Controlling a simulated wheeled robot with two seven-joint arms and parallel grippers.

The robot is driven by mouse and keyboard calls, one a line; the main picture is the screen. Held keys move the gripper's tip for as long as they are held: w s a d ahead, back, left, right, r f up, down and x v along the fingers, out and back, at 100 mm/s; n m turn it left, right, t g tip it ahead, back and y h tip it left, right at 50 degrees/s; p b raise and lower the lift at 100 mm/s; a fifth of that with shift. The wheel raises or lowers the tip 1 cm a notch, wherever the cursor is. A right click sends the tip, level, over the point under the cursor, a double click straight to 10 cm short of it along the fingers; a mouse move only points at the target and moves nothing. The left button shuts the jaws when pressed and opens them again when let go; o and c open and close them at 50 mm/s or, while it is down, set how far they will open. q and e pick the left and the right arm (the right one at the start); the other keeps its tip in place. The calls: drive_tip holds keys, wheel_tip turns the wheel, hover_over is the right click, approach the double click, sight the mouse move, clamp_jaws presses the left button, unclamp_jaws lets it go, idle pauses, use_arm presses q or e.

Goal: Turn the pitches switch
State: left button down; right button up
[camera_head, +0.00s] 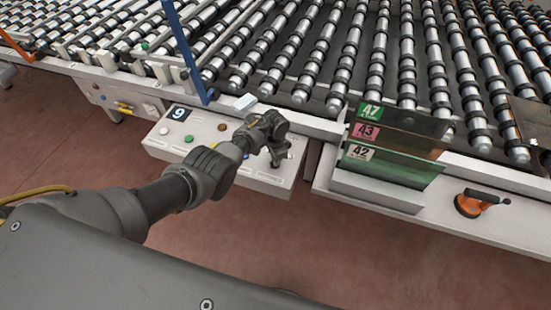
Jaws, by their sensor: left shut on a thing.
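A light grey control box (195,155) with a "9" label and several buttons and knobs stands at the front of the roller table. My left arm comes in from the left, and its gripper (278,158) reaches down onto the right part of the box's panel. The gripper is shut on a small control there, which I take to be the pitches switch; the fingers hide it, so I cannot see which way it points. My right gripper is not in view.
Roller conveyors (330,60) fill the back. An orange suction cup (470,205) lies on the right ledge. A blue post (182,50) stands behind the box. The reddish floor in front is clear.

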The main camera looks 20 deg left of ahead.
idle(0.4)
use_arm(q)
drive_tip(key=c, duration=1.5)
unclamp_jaws()
drive_tip(key=shift+r, duration=0.1)
drive_tip(key=shift+r, duration=0.35)
wheel_tip(320, 180, up, 10)
drive_tip(key=shift+p, duration=0.6)
drive_tip(key=shift+f, duration=0.1)
